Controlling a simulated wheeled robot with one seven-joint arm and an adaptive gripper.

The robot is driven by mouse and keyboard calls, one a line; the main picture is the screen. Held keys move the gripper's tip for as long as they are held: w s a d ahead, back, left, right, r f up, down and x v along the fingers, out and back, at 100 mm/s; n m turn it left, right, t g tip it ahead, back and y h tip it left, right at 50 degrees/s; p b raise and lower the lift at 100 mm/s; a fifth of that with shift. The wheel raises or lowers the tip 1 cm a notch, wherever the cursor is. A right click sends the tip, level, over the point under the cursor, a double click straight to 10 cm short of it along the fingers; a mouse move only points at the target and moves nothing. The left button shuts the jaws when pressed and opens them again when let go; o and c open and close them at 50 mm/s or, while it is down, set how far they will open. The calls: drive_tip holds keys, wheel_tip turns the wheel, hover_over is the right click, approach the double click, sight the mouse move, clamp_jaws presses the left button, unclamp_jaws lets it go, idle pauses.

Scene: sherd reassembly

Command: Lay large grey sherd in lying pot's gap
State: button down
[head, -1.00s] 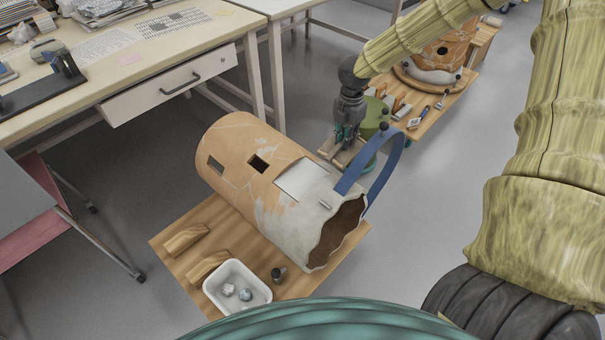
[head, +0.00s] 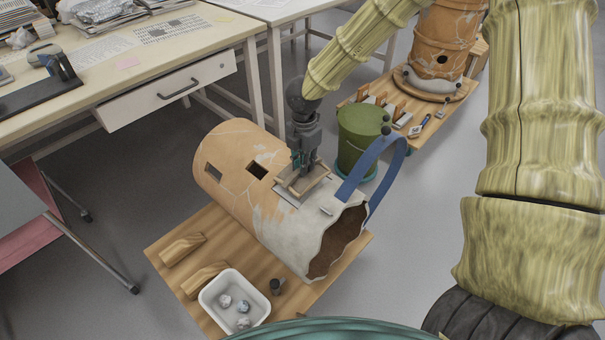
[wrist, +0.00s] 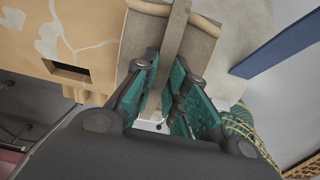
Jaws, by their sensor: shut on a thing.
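The lying pot (head: 228,162), orange with pale crack lines and a grey-white mouth end, lies on its side on a wooden board. The large grey sherd (head: 287,181) is over the pot's large gap and hides most of it; I cannot tell whether it touches the pot. My gripper (head: 305,168) is above it, shut on a raised strip along the sherd. In the wrist view, the fingers (wrist: 168,88) pinch that strip, with the sherd (wrist: 142,42) close to the pot wall (wrist: 50,28). Two small dark square holes stay open further left on the pot.
A blue strap (head: 372,160) arches by the pot's mouth. A green bucket (head: 358,140) stands just behind. A white tray (head: 208,300) with small lumps, a dark cup (head: 277,287) and wooden wedges (head: 182,249) lie on the front of the board (head: 160,252).

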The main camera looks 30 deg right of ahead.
drive_tip(key=shift+a+f+b, duration=0.15)
drive_tip(key=shift+f+b, duration=0.25)
drive_tip(key=shift+f, duration=0.5)
drive_tip(key=shift+a+f+b, duration=0.1)
drive_tip(key=shift+f+b, duration=0.25)
drive_tip(key=shift+f, duration=0.5)
drive_tip(key=shift+f, duration=0.1)
drive_tip(key=c, duration=1.4)
unclamp_jaws()
drive_tip(key=shift+c, duration=0.2)
wheel_tip(320, 180, up, 12)
drive_tip(key=p, duration=0.3)
drive_tip(key=shift+p, duration=0.3)
